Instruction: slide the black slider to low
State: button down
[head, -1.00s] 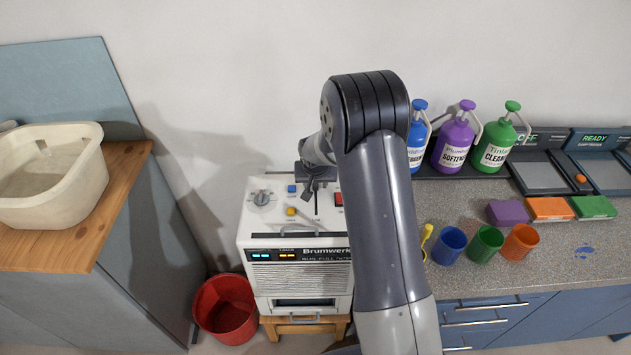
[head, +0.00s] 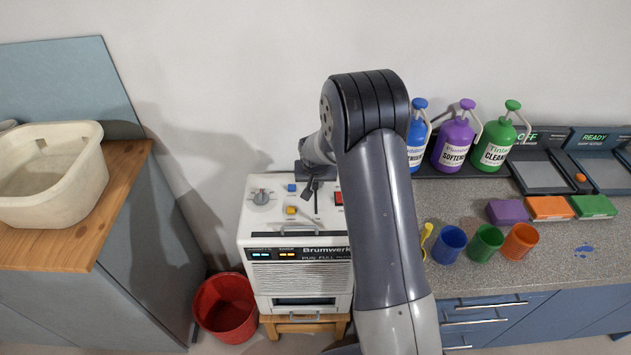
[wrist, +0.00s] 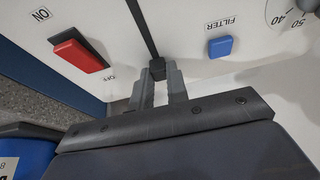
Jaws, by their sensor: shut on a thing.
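The black slider (wrist: 157,68) is a small dark knob on the white top panel of the machine. My gripper (wrist: 160,80) is shut on it, one finger on each side. In the wrist view the slider's dark slot (wrist: 146,28) runs away from the knob toward the top of the picture. In the head view my gripper (head: 311,188) is over the rear part of the panel, and the slot (head: 316,204) shows just in front of it. The knob is hard to make out there, and the slider's end labels cannot be read.
Around the slider are a red switch (wrist: 78,54), a blue FILTER button (wrist: 220,47), a grey dial (head: 262,197) and a yellow button (head: 291,210). A red bucket (head: 225,308) stands left of the machine. The counter at right holds bottles and cups.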

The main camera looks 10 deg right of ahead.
aim_at(316, 209)
jog(key=shift+s, duration=0.1)
jog(key=shift+s+a+f+b, duration=0.1)
jog(key=shift+s+b, duration=0.25)
jog(key=shift+b, duration=0.1)
jog(key=s+b, duration=0.1)
jog(key=s, duration=0.1)
jog(key=s+a+b, duration=0.1)
jog(key=s, duration=0.2)
jog(key=s+b, duration=0.2)
jog(key=shift+s+a, duration=0.25)
jog(key=shift+s, duration=0.1)
jog(key=c, duration=1.4)
grip_release()
jog(key=shift+s, duration=0.1)
jog(key=shift+o, duration=0.2)
jog(key=v, duration=1.1)
